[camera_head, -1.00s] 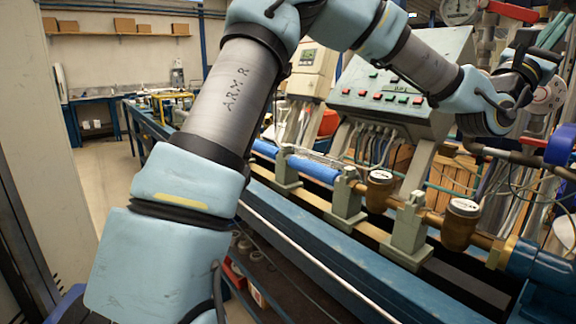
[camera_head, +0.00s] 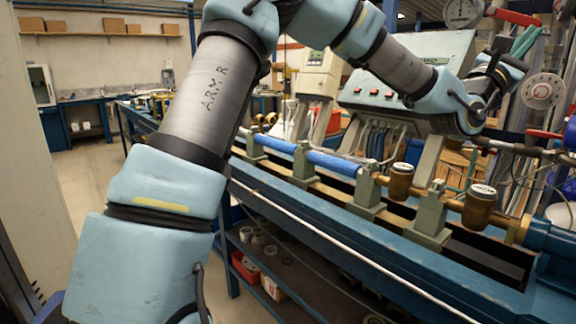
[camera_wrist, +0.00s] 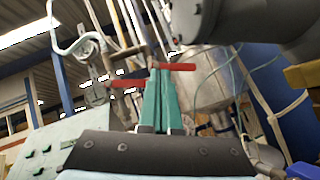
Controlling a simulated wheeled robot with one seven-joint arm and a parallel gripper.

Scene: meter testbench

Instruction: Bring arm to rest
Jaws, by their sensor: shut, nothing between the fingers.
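My arm rises from the lower left of the head view, bends at the top and reaches down to the right above the meter bench. My gripper (camera_head: 529,33) is at the upper right, with green fingers pointing up, close in the picture to a red valve handle. In the wrist view the two green fingers (camera_wrist: 160,72) stand side by side, shut and empty. Red handles (camera_wrist: 177,66) show around the fingertips in that view; I cannot tell how far behind they are.
A blue test bench (camera_head: 300,200) carries a blue pipe (camera_head: 335,163) and brass meters (camera_head: 401,180). A sloped control box (camera_head: 385,85) stands behind it. A gauge (camera_head: 462,12), a round flange (camera_head: 541,91) and hoses crowd the right. Open floor (camera_head: 90,210) lies at the left.

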